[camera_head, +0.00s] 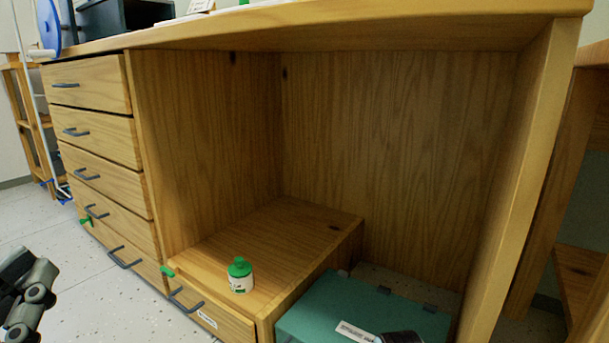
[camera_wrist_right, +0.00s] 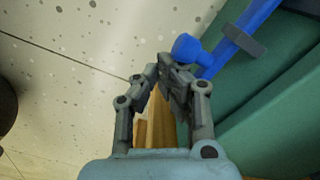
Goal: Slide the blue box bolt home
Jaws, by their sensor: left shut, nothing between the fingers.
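The blue bolt (camera_wrist_right: 240,35) is a rod with a round knob (camera_wrist_right: 186,48), held by a grey bracket on the side of a teal box (camera_wrist_right: 275,92). The teal box (camera_head: 330,299) also shows in the head view, low in the open bay; its bolt is hidden there. My right gripper (camera_wrist_right: 165,70) has its fingertips together just beside the bolt's knob; contact cannot be told. A dark part of my right arm (camera_head: 403,338) shows over the box's near edge. My left gripper (camera_head: 32,275) is shut and empty at the lower left, away from the box.
A wooden desk has several drawers (camera_head: 95,140) on the left and a low drawer block (camera_head: 290,225) beside the box. A white bottle with a green cap (camera_head: 240,278) stands on that block. The bay's right wall (camera_head: 520,170) closes in the box. Speckled floor (camera_head: 110,305) is clear at left.

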